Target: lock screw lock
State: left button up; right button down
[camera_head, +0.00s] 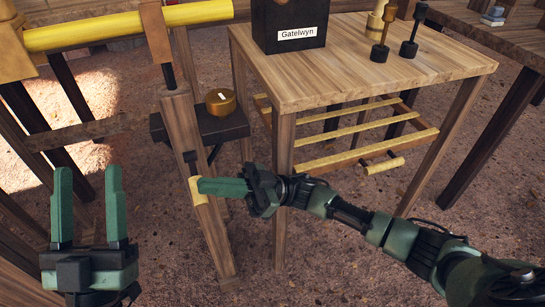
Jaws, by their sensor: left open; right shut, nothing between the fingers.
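A slanted wooden post (182,133) stands left of centre, with a dark metal rod (169,76) at its top. A short yellow wooden handle (198,198) sits low on the post, near a small dark fitting (190,157); I cannot tell which part is the screw lock. My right gripper (201,186) is shut and empty. Its green fingertips are at the yellow handle and overlap it in view; I cannot tell whether they touch. My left gripper (88,172) is open and empty at lower left, its fingers pointing up, well left of the post.
A yellow roller (130,29) lies across the top left. A dark shelf (228,127) behind the post holds a brass knob-like piece (221,101). A wooden table (340,85) carries a black "Gatelwyn" box (289,22) and several stampers. Bare ground (350,240) shows around the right arm.

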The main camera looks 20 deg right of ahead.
jog(key=shift+f, duration=0.3)
